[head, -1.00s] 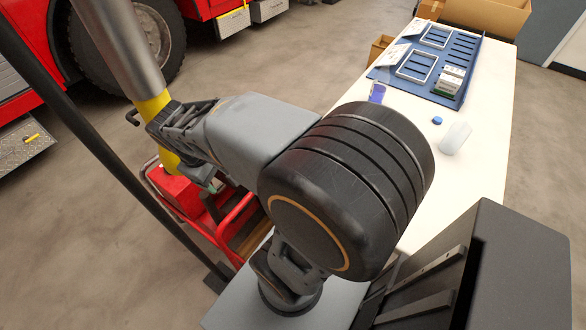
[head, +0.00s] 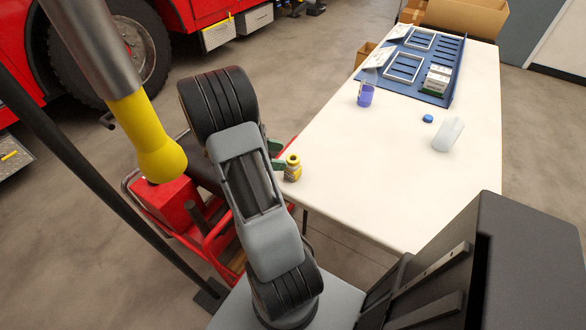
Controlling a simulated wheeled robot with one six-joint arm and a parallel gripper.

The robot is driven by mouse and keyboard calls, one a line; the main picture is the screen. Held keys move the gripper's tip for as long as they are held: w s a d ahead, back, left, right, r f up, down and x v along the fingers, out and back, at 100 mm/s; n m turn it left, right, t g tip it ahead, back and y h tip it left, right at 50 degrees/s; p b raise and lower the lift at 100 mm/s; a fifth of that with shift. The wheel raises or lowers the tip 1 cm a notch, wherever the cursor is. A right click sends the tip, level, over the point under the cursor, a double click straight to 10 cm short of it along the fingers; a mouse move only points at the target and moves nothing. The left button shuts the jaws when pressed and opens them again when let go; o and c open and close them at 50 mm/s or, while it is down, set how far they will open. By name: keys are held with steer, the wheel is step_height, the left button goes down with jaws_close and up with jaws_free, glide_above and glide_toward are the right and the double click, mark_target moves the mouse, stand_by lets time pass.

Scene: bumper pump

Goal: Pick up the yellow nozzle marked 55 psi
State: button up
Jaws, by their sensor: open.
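A large grey tube with a yellow end (head: 148,150) hangs at upper left above a red cart (head: 165,205). The white table (head: 370,175) holds a blue cup (head: 365,95), blue cap (head: 427,119), clear bottle (head: 448,134) and blue tray (head: 437,100). Its near part is clear.

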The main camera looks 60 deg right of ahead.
mark_target(291, 158)
steer(key=shift+x, duration=3.5)
steer(key=shift+f, duration=0.1)
steer(key=shift+a, duration=0.1)
steer(key=c, duration=1.1)
